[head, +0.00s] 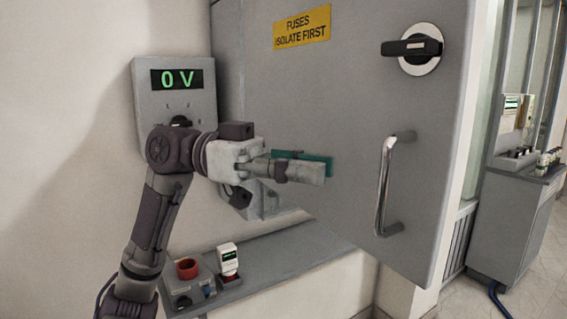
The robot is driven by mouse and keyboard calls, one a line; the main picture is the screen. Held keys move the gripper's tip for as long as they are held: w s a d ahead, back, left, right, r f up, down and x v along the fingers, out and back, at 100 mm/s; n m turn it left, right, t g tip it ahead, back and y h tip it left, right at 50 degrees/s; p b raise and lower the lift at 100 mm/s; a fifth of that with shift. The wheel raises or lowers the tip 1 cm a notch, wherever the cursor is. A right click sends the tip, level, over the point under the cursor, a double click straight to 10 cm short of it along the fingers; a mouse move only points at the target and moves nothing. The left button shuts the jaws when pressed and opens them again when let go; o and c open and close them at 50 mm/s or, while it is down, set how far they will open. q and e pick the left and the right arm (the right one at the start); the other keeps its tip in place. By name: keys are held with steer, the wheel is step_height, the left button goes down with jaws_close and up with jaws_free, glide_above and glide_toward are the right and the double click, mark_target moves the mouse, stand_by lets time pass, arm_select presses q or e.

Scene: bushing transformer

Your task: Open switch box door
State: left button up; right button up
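The grey switch box door (345,120) fills the middle of the head view. It carries a yellow "FUSES ISOLATE FIRST" label (302,27), a black rotary knob (412,47) on a light disc and a metal bar handle (385,185). The door stands swung out from the wall, its handle side nearer to me. Part of the box body (226,60) shows at its left edge. My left gripper (312,170) is in front of the door's lower left part, left of the handle and apart from it. A teal strip shows at its fingers; their gap is unclear. My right gripper is out of view.
A grey panel reading "0 V" (176,79) is on the wall behind my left arm. A shelf (285,257) below holds a box with a red button (187,268) and a small white device (228,260). A grey cabinet (510,220) stands at right; floor shows beside it.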

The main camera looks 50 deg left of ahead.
arm_select(q)
steer(key=v, duration=0.3)
steer(key=shift+s+a, duration=0.15)
steer(key=shift+a, duration=0.1)
stand_by(0.5)
